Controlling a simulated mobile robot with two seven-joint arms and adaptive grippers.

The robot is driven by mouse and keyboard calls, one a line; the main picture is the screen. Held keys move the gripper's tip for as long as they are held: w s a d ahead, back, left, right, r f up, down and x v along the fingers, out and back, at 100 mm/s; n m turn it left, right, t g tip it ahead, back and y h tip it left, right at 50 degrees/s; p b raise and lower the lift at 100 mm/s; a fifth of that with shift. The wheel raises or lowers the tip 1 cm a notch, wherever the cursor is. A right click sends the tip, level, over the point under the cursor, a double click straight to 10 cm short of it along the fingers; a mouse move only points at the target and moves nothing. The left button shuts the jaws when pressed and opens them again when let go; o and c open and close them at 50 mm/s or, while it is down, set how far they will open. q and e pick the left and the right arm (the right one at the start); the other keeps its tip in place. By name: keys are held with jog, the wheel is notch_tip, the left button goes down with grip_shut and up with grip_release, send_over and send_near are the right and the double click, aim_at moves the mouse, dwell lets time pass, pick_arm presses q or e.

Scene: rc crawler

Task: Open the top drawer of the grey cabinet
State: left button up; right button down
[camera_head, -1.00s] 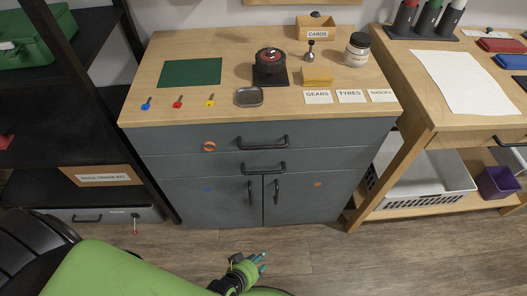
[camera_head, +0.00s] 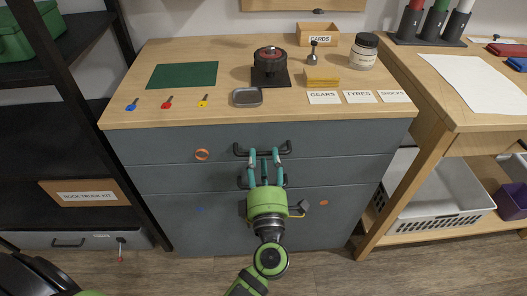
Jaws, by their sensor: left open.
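The grey cabinet (camera_head: 140,180) stands in the middle under a wooden top. Its top drawer (camera_head: 340,145) is shut, flush with the front, with a dark bar handle (camera_head: 240,150) and an orange ring mark (camera_head: 202,154) to the left. My left gripper (camera_head: 264,154) is green with teal fingers. It is open, pointing at the cabinet, with its fingertips at the top drawer's handle in the picture. I cannot tell whether they touch it. The gripper hides much of the second drawer's handle and the door handles. My right gripper is out of view.
Three coloured keys (camera_head: 167,102), a green mat (camera_head: 183,75), a small tray (camera_head: 247,97) and label cards (camera_head: 358,97) lie on the top. A black shelf (camera_head: 80,110) stands left and a wooden workbench (camera_head: 440,150) right. Floor in front shows free room.

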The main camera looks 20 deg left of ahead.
pick_arm(q)
jog(key=shift+x, duration=1.35)
grip_shut()
